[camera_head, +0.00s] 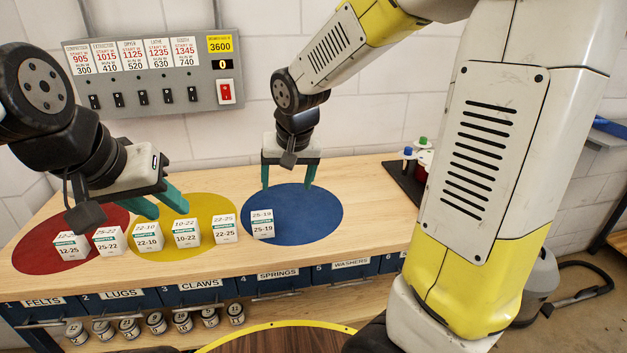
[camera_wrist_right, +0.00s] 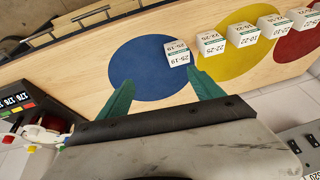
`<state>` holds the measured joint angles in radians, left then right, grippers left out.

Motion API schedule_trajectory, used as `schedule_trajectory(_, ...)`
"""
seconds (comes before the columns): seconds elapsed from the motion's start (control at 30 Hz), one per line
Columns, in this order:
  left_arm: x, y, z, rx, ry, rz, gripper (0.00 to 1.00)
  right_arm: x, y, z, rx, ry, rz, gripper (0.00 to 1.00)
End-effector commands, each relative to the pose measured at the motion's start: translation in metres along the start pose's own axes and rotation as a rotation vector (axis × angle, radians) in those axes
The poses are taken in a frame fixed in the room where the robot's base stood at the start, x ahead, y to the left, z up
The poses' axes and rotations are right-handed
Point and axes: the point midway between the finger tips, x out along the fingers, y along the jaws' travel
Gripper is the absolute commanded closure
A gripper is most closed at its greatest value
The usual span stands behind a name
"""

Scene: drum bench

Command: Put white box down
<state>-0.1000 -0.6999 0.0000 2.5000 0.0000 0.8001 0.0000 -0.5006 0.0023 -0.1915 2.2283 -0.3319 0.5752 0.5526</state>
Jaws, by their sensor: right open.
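A white box labelled 25-19 (camera_head: 262,228) stands upright on the left part of the blue circle (camera_head: 312,222). It also shows in the right wrist view (camera_wrist_right: 178,56), between the lines of the fingers and beyond their tips. My right gripper (camera_head: 290,186) is open and empty above the back of the blue circle, apart from the box. My left gripper (camera_head: 164,212) hangs over the yellow circle (camera_head: 213,206), behind the row of boxes. Its two fingers show apart with nothing seen between them.
Several similar white boxes, such as 22-25 (camera_head: 224,232) and 12-25 (camera_head: 71,248), stand in a row across the yellow and red (camera_head: 35,255) circles. A switch panel (camera_head: 150,75) is on the wall. The bench right of the blue circle is clear.

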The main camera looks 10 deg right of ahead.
Motion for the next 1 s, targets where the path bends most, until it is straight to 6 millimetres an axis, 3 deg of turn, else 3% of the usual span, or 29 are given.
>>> schedule_trajectory(0.03, 0.0, 0.0, 0.0, 0.0, 0.0, 0.0, 0.64, -0.024, 0.016, 0.008, 0.015, 0.017, -0.021, 0.24)
schedule_trajectory(0.2, 0.0, 0.0, 0.0, 0.0, 0.0, 0.0, 0.64, -0.086, 0.05, 0.05, 0.003, 0.06, -0.075, 0.24)
schedule_trajectory(0.4, 0.0, 0.0, 0.0, 0.0, 0.0, 0.0, 0.64, -0.129, 0.067, 0.098, -0.037, 0.12, -0.102, 0.24)
schedule_trajectory(0.6, 0.0, 0.0, 0.0, 0.0, 0.0, 0.0, 0.64, -0.142, 0.07, 0.12, -0.064, 0.147, -0.106, 0.24)
schedule_trajectory(1.0, 0.0, 0.0, 0.0, 0.0, 0.0, 0.0, 0.64, -0.143, 0.07, 0.121, -0.067, 0.148, -0.107, 0.24)
